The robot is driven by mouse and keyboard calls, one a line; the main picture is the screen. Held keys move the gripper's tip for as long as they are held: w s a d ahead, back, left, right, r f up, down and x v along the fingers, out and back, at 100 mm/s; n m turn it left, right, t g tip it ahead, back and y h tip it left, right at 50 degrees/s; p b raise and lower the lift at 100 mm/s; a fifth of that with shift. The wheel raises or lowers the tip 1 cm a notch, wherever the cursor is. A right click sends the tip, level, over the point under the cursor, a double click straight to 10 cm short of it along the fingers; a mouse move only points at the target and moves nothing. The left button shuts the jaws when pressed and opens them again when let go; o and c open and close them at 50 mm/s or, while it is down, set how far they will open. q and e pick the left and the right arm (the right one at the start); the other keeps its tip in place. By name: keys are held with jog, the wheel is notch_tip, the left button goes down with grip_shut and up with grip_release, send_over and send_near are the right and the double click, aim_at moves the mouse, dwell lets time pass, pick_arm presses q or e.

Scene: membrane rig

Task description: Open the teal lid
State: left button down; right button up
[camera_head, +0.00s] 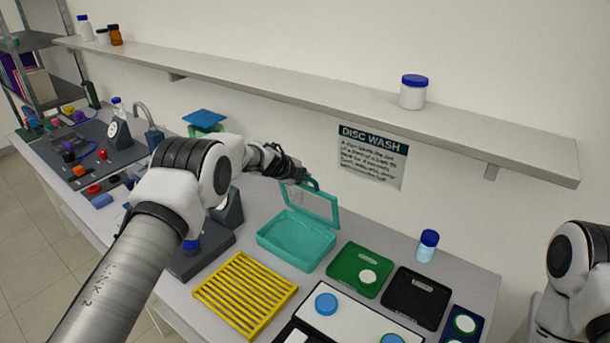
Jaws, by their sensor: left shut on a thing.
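The teal box (294,240) stands on the bench in the middle of the view. Its teal lid (318,203) has a clear window and stands raised, tilted up at the back of the box. The inside of the box shows and looks empty. My left gripper (297,178) is at the upper left edge of the lid, shut on it; its fingertips are small and partly hidden. Of my right arm only a part shows at the right edge, and its gripper is out of view.
A yellow rack (245,294) is in front of the box. A green tray (360,270) and a black tray (415,298) lie to its right. A blue-capped bottle (427,246) stands near the wall. A long shelf (300,88) runs above the bench.

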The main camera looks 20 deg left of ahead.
pick_arm(q)
jog(key=shift+w, duration=0.2)
pick_arm(e)
jog(key=shift+w+d, duration=0.2)
jog(key=shift+w, duration=0.1)
pick_arm(q)
jog(key=c, duration=1.4)
grip_release()
jog(key=shift+r, duration=0.1)
jog(key=shift+c, duration=0.2)
jog(key=shift+s+r, duration=0.1)
jog(key=v, duration=1.1)
jog(key=shift+s+r, duration=0.25)
jog(key=shift+w+a, duration=0.1)
pick_arm(e)
jog(key=shift+s, duration=0.1)
